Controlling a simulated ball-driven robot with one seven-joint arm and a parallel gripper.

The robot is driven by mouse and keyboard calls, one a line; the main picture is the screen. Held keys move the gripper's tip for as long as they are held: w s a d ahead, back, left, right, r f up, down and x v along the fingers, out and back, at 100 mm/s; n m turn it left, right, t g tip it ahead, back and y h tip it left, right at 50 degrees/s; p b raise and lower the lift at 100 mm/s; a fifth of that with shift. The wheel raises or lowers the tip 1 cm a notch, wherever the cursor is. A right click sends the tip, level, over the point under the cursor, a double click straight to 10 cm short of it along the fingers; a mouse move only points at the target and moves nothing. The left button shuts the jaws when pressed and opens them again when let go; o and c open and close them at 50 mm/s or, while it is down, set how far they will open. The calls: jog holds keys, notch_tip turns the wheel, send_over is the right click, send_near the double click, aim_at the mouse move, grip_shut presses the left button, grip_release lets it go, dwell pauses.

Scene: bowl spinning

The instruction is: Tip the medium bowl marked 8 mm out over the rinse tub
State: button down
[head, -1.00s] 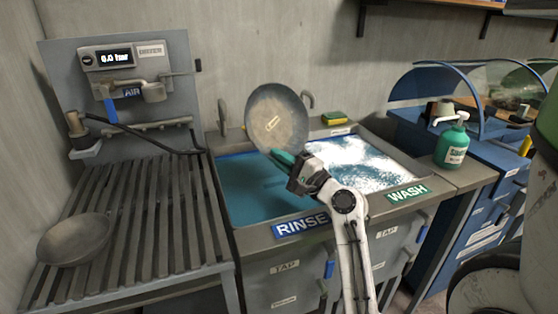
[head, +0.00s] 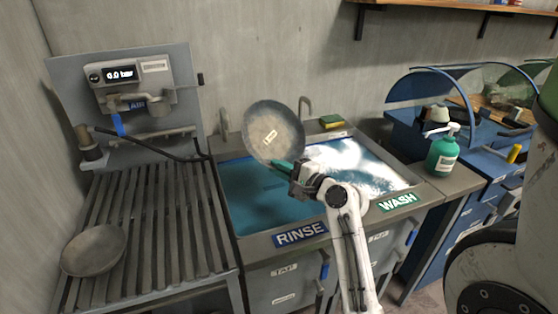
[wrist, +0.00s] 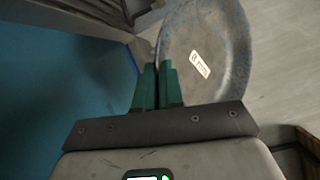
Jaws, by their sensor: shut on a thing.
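The medium bowl marked 8 mm (head: 262,128) is grey with a pale label and is held on edge, tilted steeply, above the rinse tub (head: 245,195). In the wrist view the bowl's label (wrist: 200,64) reads 8 mm. My gripper (head: 284,165) has green fingers and is shut on the bowl's lower rim. In the wrist view the closed fingers (wrist: 158,88) meet the rim at the bowl's left side. The rinse tub holds blue-green water and also fills the left of the wrist view (wrist: 60,90). I see nothing falling from the bowl.
The wash tub (head: 355,165) with white foam lies right of the rinse tub. A second bowl (head: 93,250) rests on the slatted rack (head: 150,220) at left. Taps, a yellow-green sponge (head: 331,121) and a green pump bottle (head: 443,152) stand around the sinks.

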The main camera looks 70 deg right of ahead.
jog(key=shift+r+m+g+y+p, duration=0.25)
jog(key=shift+r+g+y+p, duration=0.85)
jog(key=shift+p, duration=1.95)
jog(key=shift+r+m+g+y+p, duration=0.25)
jog(key=shift+r+g+p, duration=1.5)
jog(key=shift+p, duration=1.3)
jog(key=shift+r+m+g+y+p, duration=0.2)
jog(key=shift+r+g+y+p, duration=0.9)
jog(key=shift+p, duration=1.95)
jog(key=shift+r+g+h, duration=0.2)
jog(key=shift+g+h, duration=0.15)
